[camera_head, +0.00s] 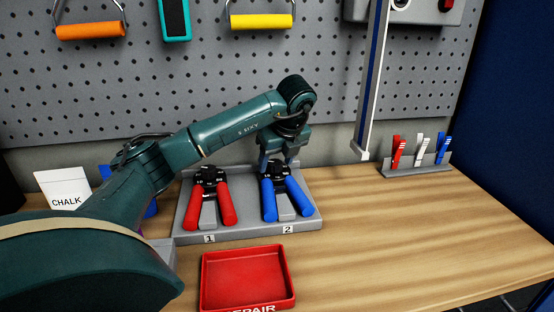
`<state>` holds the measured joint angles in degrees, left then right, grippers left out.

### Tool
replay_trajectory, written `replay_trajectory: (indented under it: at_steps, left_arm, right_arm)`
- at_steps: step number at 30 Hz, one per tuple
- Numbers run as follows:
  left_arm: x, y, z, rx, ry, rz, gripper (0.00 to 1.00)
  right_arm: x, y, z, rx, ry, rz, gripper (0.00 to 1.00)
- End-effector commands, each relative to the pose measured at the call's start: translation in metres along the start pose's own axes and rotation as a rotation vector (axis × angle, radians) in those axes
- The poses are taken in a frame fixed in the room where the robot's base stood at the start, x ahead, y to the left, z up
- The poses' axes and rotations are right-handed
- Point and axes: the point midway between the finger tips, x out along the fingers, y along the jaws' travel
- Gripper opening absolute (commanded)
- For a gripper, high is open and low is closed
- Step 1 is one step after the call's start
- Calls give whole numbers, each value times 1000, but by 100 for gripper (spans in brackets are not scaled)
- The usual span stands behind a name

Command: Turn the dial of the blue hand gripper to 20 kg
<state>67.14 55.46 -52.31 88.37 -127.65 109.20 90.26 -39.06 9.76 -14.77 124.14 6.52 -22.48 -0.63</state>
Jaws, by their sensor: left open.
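The blue hand gripper (293,196) stands on the grey stand (258,233) in the place marked 2, its two blue handles pointing toward me. Its dial is at the top and is too small and partly covered to read. My left gripper (277,162) is open, pointing down right over the top of the blue hand gripper. I cannot tell whether its fingers touch the dial. A red hand gripper (225,204) stands in the place marked 1, to the left. My right gripper is not in view.
A red tray (205,275) lies in front of the stand. A chalk bag (64,188) is at the left. A rack with clips (419,165) stands at the right rear. A blue and white post (370,90) hangs right of my gripper. The right tabletop (430,230) is clear.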

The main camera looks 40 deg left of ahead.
Motion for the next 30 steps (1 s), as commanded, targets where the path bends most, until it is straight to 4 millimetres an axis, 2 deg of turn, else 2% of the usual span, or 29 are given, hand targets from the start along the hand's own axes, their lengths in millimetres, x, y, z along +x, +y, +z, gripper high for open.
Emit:
replay_trajectory:
  at_steps: [5,8,15,21,25,30]
  left_arm:
    - [-6,0,0,0,0,-2,57]
    - [-20,-1,0,0,0,-5,57]
    - [-81,-1,4,1,-5,-6,57]
    - [-115,0,3,-1,-3,-3,57]
    - [-127,0,1,0,-2,-2,57]
    - [-132,0,0,0,0,0,57]
  right_arm:
    - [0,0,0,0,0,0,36]
    - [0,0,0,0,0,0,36]
    - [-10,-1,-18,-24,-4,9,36]
    - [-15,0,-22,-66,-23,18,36]
    - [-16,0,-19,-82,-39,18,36]
    - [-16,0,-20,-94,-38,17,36]
